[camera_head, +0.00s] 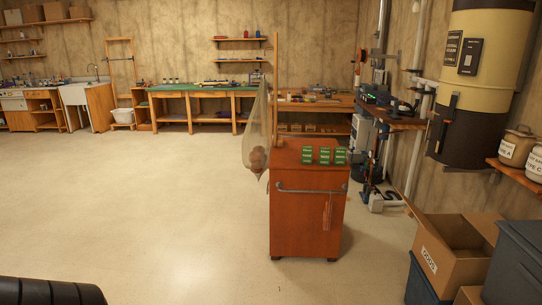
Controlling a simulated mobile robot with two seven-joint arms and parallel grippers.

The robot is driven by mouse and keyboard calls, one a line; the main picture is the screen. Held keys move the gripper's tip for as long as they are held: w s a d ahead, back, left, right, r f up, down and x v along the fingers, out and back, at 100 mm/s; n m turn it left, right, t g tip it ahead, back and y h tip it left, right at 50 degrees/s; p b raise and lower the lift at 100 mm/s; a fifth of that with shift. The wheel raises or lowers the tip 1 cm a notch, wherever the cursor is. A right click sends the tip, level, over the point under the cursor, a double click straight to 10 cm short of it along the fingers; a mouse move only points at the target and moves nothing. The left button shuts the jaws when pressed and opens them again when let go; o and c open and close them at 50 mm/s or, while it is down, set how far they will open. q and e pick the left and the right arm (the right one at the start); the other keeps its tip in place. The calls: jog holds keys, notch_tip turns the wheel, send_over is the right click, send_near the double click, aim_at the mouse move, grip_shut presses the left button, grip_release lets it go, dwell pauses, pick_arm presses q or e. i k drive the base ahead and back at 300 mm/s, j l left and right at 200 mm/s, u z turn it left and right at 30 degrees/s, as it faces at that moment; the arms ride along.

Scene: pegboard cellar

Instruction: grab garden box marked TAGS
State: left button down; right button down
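Several small green boxes (324,155) with pale lettering stand in rows on top of a reddish-brown wheeled cart (302,227). Their lettering is too small to read, so I cannot tell whether any of them is marked TAGS. Neither of my grippers is in view. A dark ribbed shape at the bottom left edge shows no gripper fingers.
A net bag (257,135) hangs at the cart's left side, and a grey handle bar (312,191) crosses its front. An open cardboard box (458,271) and a dark bin (515,267) crowd the lower right. The pale floor (150,210) left of the cart is clear.

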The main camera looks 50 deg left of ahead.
aim_at(324, 151)
jog(key=u, duration=1.25)
jog(key=i+z, duration=0.15)
jog(key=z, duration=0.2)
jog(key=i+z, duration=0.1)
jog(key=z, duration=0.25)
jog(key=i+j+z, duration=0.45)
jog(key=i+j, duration=0.55)
jog(key=i+j+z, duration=0.1)
jog(key=i+j, duration=0.25)
jog(key=j, duration=0.2)
jog(key=i+j+z, duration=0.1)
jog(key=i+j, duration=0.3)
jog(key=j, duration=0.15)
